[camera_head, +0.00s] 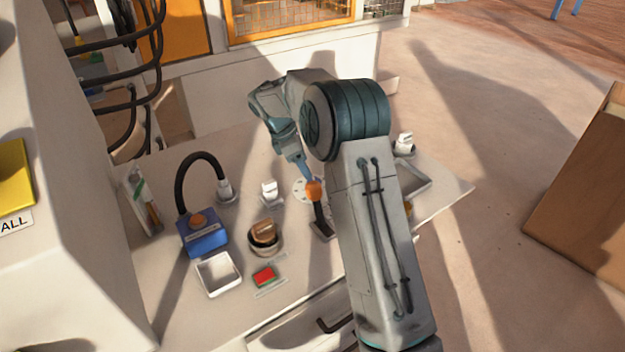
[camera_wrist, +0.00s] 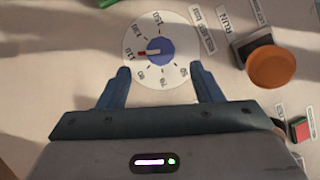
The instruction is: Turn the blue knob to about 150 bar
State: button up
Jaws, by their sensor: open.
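The blue knob (camera_wrist: 160,49) sits at the centre of a white round dial (camera_wrist: 173,75) on the bench panel. Its red and white pointer (camera_wrist: 148,53) points left in the wrist view, at about the 110 mark. The 150 mark (camera_wrist: 157,17) is at the top of the dial in that view. My gripper (camera_wrist: 160,68) is open, its two blue fingers apart and empty, on the near side of the knob in the wrist view. In the head view, my gripper (camera_head: 304,171) hangs over the dial (camera_head: 299,192); the knob is hidden there.
An orange-topped lever (camera_head: 315,189) stands close beside the dial; its round top (camera_wrist: 271,67) shows at the wrist view's right. A blue box (camera_head: 203,235) with a hose, a white tray (camera_head: 218,274) and a red button (camera_head: 265,276) are on the bench. A drawer is below.

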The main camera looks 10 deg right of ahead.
jog(key=x, duration=0.6)
jog(key=shift+d+f+b, duration=0.1)
jog(key=shift+f+b, duration=0.25)
